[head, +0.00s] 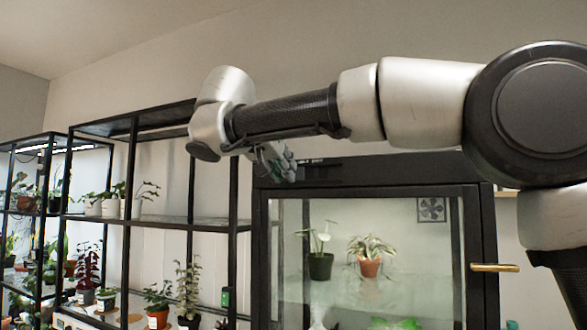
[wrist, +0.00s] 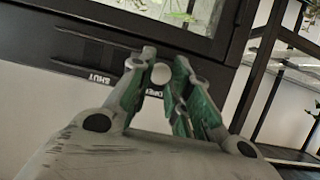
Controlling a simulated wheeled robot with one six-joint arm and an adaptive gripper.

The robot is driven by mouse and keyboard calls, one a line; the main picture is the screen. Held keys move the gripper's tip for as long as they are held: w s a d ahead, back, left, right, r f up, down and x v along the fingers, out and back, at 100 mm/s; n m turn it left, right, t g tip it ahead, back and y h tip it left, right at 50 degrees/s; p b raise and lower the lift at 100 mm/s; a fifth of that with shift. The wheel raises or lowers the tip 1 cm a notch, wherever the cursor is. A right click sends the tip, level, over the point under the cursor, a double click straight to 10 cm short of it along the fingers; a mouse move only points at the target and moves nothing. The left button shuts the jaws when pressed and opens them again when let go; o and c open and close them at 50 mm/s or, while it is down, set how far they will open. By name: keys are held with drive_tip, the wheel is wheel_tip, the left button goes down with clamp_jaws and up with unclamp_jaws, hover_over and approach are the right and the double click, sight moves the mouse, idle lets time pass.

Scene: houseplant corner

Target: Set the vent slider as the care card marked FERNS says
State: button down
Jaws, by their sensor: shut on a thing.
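My gripper (head: 284,166) is at the top left of the dark glass-fronted cabinet (head: 376,172), at its upper front band. In the wrist view my gripper (wrist: 161,72) has its green fingers on either side of a pale round slider knob (wrist: 161,74) and is shut on it. A label reading SHUT (wrist: 98,80) is on the dark band to the left of the knob. A second label, seemingly OPEN (wrist: 155,93), is close to the knob and partly hidden by a finger. No card marked FERNS can be read in either view.
Inside the cabinet are two potted plants (head: 320,265) (head: 370,266) and a fan grille (head: 431,209). A brass handle (head: 495,267) sticks out at its right. Black shelving (head: 133,170) with several plants stands to the left, close to my gripper.

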drive_tip(key=shift+a+r, duration=0.15)
drive_tip(key=c, duration=1.3)
unclamp_jaws()
drive_tip(key=shift+a, duration=0.15)
drive_tip(key=v, duration=1.2)
